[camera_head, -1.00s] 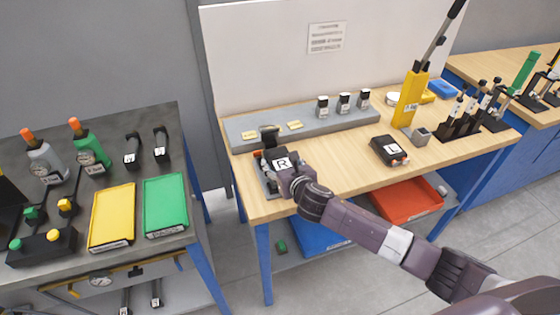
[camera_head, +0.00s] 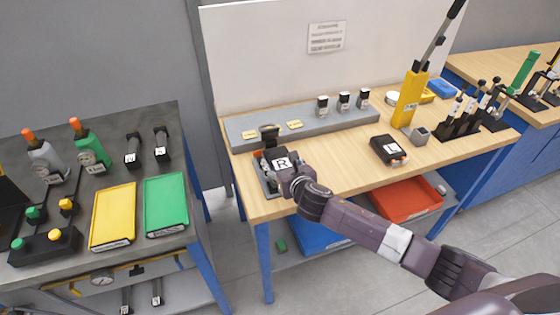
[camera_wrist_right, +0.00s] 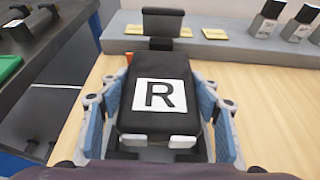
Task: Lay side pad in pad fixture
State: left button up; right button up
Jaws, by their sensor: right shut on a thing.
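The side pad (camera_head: 272,156), a black block with a white R label, is at the left end of the wooden bench. It fills the middle of the right wrist view (camera_wrist_right: 160,125). My right gripper (camera_wrist_right: 160,112) is shut on it, with a blue-lined finger along each side. The pad fixture (camera_head: 262,179), a grey base, is under and beside the pad, partly hidden by it and my arm. A dark upright plate (camera_wrist_right: 167,22) stands behind the pad's far end. I cannot tell whether the pad rests fully on the base. My left gripper is not in view.
A black block labelled L (camera_head: 385,146) lies to the right on the bench. A grey ledge (camera_head: 355,119) with small black-and-white items runs behind. A yellow press (camera_head: 410,100) stands farther right. The wood between fixture and L block is clear.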

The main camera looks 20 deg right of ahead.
jog(key=shift+f+b, duration=0.85)
jog(key=shift+f, duration=0.35)
dwell(0.7)
jog(key=o, duration=1.6)
jog(key=shift+c, duration=0.2)
jog(key=shift+f, duration=0.15)
notch_tip(320, 180, up, 8)
jog(key=p, duration=0.9)
jog(key=shift+s, duration=0.1)
